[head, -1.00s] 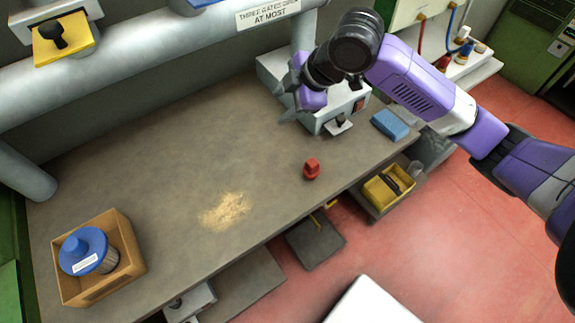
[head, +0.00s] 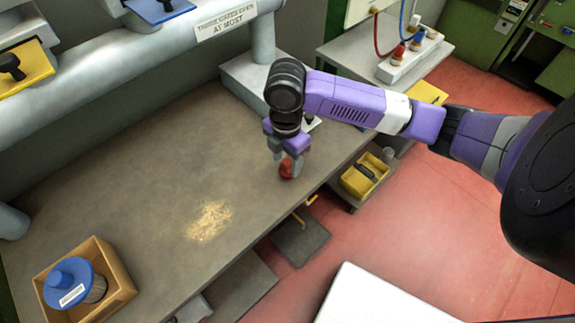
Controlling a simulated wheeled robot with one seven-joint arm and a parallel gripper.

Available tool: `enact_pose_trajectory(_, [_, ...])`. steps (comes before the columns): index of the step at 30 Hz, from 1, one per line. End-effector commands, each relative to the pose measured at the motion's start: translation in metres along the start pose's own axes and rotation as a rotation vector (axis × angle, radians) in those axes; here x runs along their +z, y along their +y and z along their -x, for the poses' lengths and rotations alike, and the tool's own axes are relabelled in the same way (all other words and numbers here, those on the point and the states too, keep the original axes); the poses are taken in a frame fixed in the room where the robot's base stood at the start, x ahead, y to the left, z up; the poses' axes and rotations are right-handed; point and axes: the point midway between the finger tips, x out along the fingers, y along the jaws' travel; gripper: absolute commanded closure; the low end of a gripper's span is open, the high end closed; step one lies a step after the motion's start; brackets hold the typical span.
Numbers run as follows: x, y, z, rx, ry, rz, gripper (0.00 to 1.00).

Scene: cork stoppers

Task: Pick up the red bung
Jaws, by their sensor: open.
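The red bung (head: 286,168) stands on the grey bench top near its front edge, right of the middle. My gripper (head: 283,160) points down at the bung from above, with its fingers at the bung's sides. The jaws are open. The fingers partly cover the bung, and I cannot tell whether they touch it.
A cardboard box (head: 118,283) with a blue-topped filter (head: 72,282) stands at the bench's left end. A sawdust patch (head: 209,221) lies mid-bench. A yellow tray (head: 364,177) sits beyond the front edge. A grey machine (head: 243,80) stands behind my arm.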

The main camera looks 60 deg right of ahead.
Motion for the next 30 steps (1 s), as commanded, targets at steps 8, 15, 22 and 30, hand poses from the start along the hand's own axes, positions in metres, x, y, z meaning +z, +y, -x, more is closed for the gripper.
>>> enact_pose_trajectory(8, [0.001, 0.0, -0.017, 0.001, -0.001, -0.002, 0.47])
enact_pose_trajectory(15, [0.001, 0.001, -0.017, 0.001, 0.0, -0.002, 0.67])
enact_pose_trajectory(22, [0.0, 0.001, -0.017, 0.001, 0.0, -0.002, 0.99])
enact_pose_trajectory(30, [0.0, 0.001, -0.014, 0.002, 0.0, -0.002, 1.0])
